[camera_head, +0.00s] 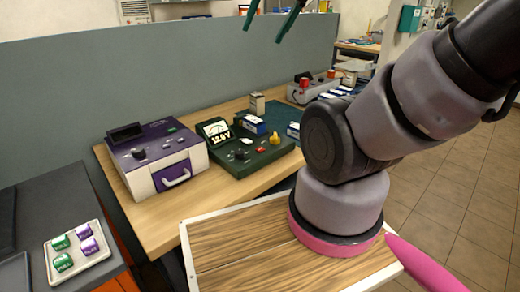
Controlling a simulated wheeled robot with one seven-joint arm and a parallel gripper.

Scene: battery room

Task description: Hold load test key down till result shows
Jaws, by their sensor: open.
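A dark green battery tester (255,148) lies on the wooden bench. Its raised display (216,132) shows a dial above a reading that looks like 12.8 V. A red key (261,150), a yellow knob (274,138) and pale keys sit on its face; their labels are too small to read, so I cannot tell which is the load test key. A purple and white unit (158,155) with a dark screen, a knob and small buttons stands to its left. My gripper (262,36) shows at the top edge as two dark green fingers, apart and empty, well above the tester.
A tray (89,266) of green and purple labelled pieces lies on the dark surface at lower left. A grey partition (80,120) stands behind the bench. A grey unit (312,88) and small boxes stand farther back. Tiled floor lies at right.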

